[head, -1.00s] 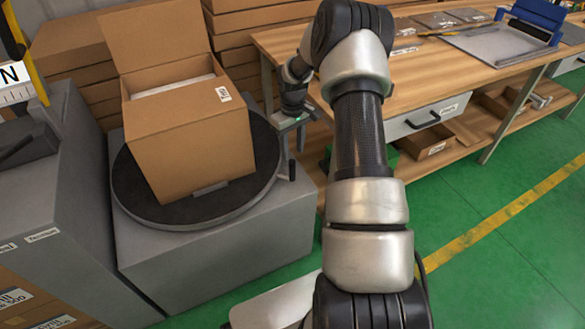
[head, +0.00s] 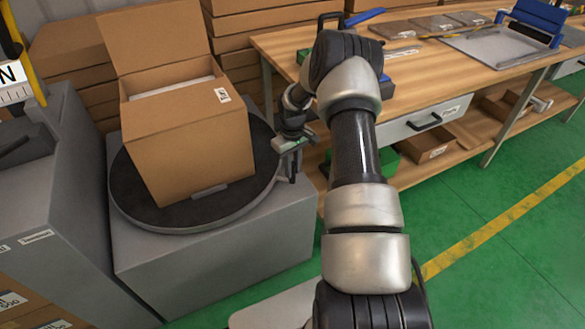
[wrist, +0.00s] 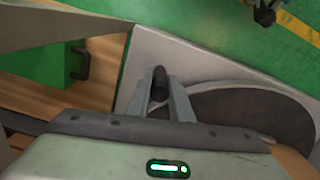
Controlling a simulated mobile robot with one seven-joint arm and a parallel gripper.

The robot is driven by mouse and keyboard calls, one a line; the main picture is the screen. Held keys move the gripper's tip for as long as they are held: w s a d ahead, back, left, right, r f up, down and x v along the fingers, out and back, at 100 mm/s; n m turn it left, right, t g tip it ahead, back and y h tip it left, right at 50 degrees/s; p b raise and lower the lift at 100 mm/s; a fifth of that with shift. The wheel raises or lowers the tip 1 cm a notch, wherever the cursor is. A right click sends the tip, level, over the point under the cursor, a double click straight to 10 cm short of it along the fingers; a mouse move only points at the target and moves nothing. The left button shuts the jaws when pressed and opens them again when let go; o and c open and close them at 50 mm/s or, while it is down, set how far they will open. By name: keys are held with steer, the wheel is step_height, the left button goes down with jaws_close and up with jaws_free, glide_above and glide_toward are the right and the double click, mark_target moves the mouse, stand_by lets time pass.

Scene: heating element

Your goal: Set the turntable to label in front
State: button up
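The turntable (head: 135,194) is a dark round disc on a grey pedestal. An open cardboard box (head: 190,140) stands on it, with a small white label (head: 222,95) at the upper right of the face towards the head camera. A dark upright peg (head: 292,172) stands at the disc's right edge; it also shows in the wrist view (wrist: 160,82). My gripper (wrist: 160,88) is at this peg, one finger on each side of it. The fingers look apart, with a narrow gap; contact is hard to tell. In the head view my gripper is small and its fingers are partly hidden.
A wooden workbench (head: 420,70) with a drawer and lower shelf stands right of the pedestal. A grey cabinet (head: 60,200) is close on the left. Stacked cardboard (head: 250,50) stands behind. Green floor (head: 470,240) is clear at the front right.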

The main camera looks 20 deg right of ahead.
jaws_close()
